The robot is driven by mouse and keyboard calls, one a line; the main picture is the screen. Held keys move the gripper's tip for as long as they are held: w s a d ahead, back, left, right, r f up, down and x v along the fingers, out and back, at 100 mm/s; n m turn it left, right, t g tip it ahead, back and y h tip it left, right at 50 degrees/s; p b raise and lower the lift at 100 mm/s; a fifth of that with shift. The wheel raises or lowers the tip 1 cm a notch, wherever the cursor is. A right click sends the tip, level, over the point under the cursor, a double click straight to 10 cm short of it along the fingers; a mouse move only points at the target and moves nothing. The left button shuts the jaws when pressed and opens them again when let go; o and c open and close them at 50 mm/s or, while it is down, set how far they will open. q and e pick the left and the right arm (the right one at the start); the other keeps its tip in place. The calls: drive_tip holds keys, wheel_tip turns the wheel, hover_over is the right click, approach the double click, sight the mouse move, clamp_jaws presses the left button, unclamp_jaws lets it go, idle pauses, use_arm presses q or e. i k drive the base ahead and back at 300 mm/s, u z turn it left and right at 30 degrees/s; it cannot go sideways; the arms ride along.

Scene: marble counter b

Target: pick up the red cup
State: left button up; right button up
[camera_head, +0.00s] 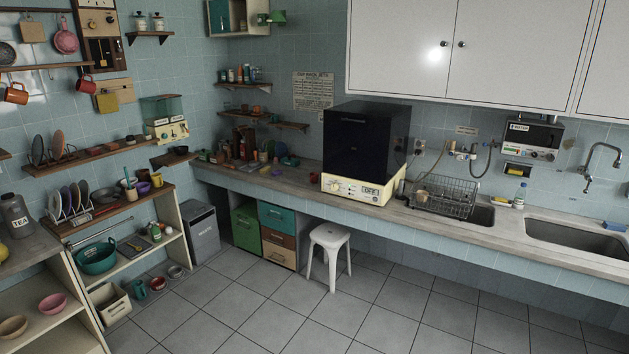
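A red cup (85,85) hangs under the wall rack at the upper left, beside a wooden board. An orange cup (15,95) hangs further left on the same wall. A small red vessel (157,284) is low down by the left shelf unit; I cannot tell if it is a cup. Neither of my grippers shows in the head view.
Open tiled floor (300,310) fills the middle. A white stool (330,255) stands before the counter (462,226). A grey bin (202,232) and the shelf unit (170,200) line the left side. White cupboards (400,50) overhang the right counter.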

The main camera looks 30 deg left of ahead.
sight(313, 179)
drive_tip(key=z, duration=0.1)
drive_tip(key=i, duration=0.25)
drive_tip(key=z, duration=0.8)
drive_tip(key=i, duration=2.35)
drive_tip(key=u, duration=2.75)
drive_tip(key=i, duration=2.2)
drive_tip(key=z, duration=0.25)
